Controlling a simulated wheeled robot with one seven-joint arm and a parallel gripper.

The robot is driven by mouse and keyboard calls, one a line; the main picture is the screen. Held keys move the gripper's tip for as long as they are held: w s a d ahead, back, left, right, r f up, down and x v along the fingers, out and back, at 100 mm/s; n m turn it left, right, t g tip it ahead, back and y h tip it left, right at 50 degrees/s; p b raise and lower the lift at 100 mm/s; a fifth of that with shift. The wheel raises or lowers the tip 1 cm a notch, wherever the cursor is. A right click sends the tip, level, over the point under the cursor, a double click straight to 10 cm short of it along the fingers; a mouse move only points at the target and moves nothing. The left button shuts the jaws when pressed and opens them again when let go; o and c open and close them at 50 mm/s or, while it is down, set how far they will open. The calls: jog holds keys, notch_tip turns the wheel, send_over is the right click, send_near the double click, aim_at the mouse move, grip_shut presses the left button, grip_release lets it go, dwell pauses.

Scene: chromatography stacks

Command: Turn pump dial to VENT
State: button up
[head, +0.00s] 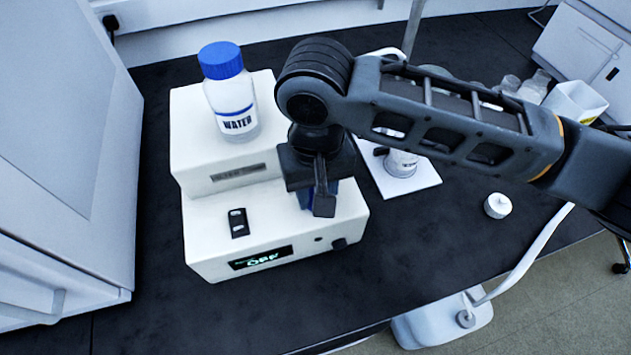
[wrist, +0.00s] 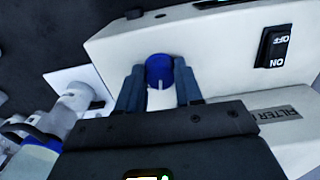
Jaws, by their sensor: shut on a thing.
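The pump is a white stepped box (head: 210,255) on the dark bench in the head view. Its front display (head: 262,259) shows green letters that look like OFF. The blue dial (wrist: 159,70) sits on the pump's lower step, with a white pointer mark toward the bottom of the wrist view. My gripper (wrist: 159,85) is shut on the dial, one finger on each side. In the head view my gripper (head: 318,200) comes down from above and hides most of the dial. The VENT marking cannot be seen.
A water bottle with a blue cap (head: 229,92) stands on the pump's upper step. A black ON/OFF rocker switch (head: 238,223) is left of my gripper. A flask (head: 401,163) stands on a white plate to the right, and a small white knob-like piece (head: 497,206) lies farther right.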

jog(key=n+p, duration=0.1)
jog(key=n, duration=0.4)
jog(key=shift+n, duration=0.3)
jog(key=n, duration=0.5)
jog(key=shift+w+n+p, duration=0.15)
jog(key=shift+n+p, duration=0.15)
jog(key=shift+p, duration=0.1)
jog(key=o, duration=1)
jog(key=shift+o, duration=0.2)
jog(key=shift+d+r, duration=0.1)
jog(key=shift+r, duration=3.8)
